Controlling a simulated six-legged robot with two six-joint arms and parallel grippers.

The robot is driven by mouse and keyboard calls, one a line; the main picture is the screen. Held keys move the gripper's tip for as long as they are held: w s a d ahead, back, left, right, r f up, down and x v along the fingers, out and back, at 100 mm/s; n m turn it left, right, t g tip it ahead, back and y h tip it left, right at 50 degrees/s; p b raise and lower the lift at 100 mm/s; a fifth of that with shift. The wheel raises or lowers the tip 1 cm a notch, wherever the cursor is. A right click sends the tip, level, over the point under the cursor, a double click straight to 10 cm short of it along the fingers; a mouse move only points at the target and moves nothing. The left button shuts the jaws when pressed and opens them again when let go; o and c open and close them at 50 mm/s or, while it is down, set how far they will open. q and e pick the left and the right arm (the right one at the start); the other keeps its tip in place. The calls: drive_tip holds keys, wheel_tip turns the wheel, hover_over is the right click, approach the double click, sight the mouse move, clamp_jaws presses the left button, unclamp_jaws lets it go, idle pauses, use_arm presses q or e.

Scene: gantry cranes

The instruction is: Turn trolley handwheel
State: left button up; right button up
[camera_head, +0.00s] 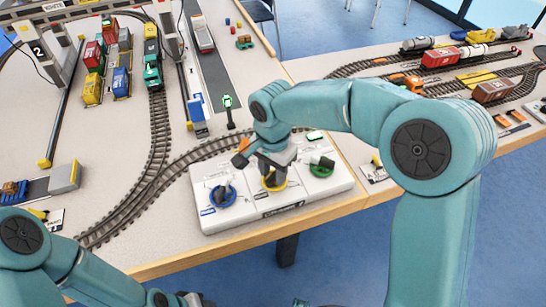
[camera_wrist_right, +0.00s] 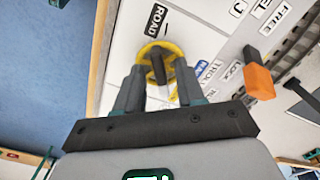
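A white control panel (camera_head: 275,206) at the table's front edge carries a blue handwheel (camera_head: 222,197), a yellow handwheel (camera_head: 274,182) and a green one (camera_head: 321,168). Lettering that seems to begin "TROLL" is beside the yellow wheel in the right wrist view. My right gripper (camera_head: 275,168) is over the yellow wheel, which also shows in the wrist view (camera_wrist_right: 143,50). Its fingers (camera_wrist_right: 160,82) are apart, with the wheel's dark grip bar (camera_wrist_right: 159,64) between and just beyond them; contact is unclear. My left gripper (camera_head: 182,298) is partly visible at the bottom edge, its fingers unclear.
A lever with an orange end (camera_wrist_right: 258,82) stands close to the right gripper. Curved tracks (camera_head: 150,180), container wagons (camera_head: 93,57) and a gantry leg (camera_head: 62,120) lie behind and left. A second table (camera_head: 370,110) with model trains stands at right.

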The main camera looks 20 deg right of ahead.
sight(273, 175)
wheel_tip(273, 175, up, 16)
drive_tip(key=p, duration=0.2)
